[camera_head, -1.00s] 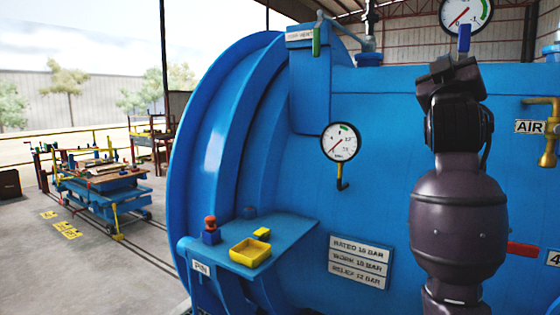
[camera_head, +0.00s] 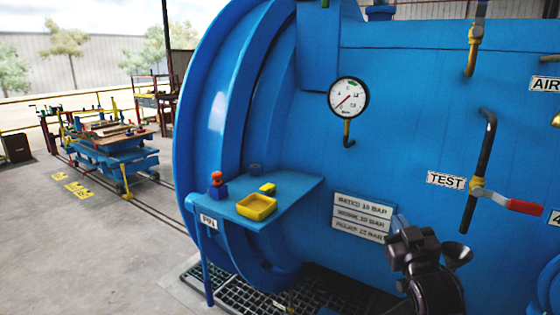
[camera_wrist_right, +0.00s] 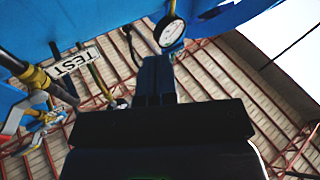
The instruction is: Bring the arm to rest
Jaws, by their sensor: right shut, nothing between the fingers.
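My right gripper (camera_head: 401,223) is at the lower right of the head view, low in front of the blue autoclave (camera_head: 420,120), at the end of my dark arm. Its blue fingers are together and empty. In the right wrist view the closed fingers (camera_wrist_right: 155,80) point up past the dark gripper body. Whether the gripper touches the vessel wall cannot be told, but no contact shows. My left gripper is not in view.
A red-handled test valve (camera_head: 505,200) is right of my gripper and a rating plate (camera_head: 361,216) is left of it. A gauge (camera_head: 348,97) sits above. A blue shelf holds a yellow tray (camera_head: 257,207). A blue cart (camera_head: 112,158) stands at the far left on open floor.

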